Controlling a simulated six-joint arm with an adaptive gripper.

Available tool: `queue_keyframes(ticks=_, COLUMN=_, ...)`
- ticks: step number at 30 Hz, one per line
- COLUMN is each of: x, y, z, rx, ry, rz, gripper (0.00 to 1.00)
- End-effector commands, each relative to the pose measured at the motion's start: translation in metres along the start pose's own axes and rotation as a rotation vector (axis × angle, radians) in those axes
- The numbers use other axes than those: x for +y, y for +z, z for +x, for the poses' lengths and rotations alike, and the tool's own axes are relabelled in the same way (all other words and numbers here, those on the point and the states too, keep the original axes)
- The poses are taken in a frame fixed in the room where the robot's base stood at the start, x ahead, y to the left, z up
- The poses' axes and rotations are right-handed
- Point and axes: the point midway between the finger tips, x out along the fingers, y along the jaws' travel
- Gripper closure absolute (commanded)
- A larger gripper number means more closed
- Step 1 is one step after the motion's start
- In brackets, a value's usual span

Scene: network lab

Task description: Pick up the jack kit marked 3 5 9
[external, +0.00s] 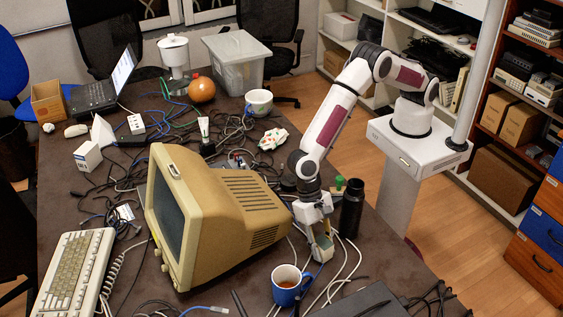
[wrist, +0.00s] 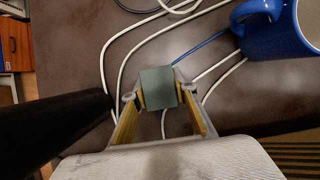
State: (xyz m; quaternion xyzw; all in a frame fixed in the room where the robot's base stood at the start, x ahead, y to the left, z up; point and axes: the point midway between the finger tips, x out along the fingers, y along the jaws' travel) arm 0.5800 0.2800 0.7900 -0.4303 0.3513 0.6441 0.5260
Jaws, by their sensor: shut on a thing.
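My gripper (external: 320,246) is beside the right rear of the beige monitor, low over the table. In the wrist view my gripper (wrist: 160,98) is shut on a small grey-green block (wrist: 158,82), which sits between the yellow-lined fingers. The block's visible face is plain, and no 3 5 9 marking can be read on it, so I cannot tell whether it is the jack kit. I cannot tell whether the block touches the table.
The beige monitor (external: 225,212) stands left of my gripper. A black bottle (external: 351,208) stands close on its right. A blue mug (external: 287,289) with brown liquid is in front; it also shows in the wrist view (wrist: 268,38). Loose cables (wrist: 122,62) lie around.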

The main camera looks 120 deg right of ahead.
Motion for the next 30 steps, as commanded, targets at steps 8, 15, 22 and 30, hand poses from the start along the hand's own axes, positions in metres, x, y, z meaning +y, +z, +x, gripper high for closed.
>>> queue_keyframes(ticks=8, x=-0.001, y=0.010, z=-0.023, rx=0.000, ry=-0.003, rz=-0.002, gripper=0.96)
queue_keyframes(ticks=15, x=-0.001, y=0.023, z=-0.056, rx=0.000, ry=-0.003, rz=-0.002, gripper=0.96)
queue_keyframes(ticks=22, x=-0.001, y=0.034, z=-0.081, rx=0.000, ry=-0.004, rz=-0.001, gripper=0.96)
queue_keyframes(ticks=30, x=0.000, y=0.037, z=-0.090, rx=0.000, ry=-0.002, rz=0.000, gripper=0.96)
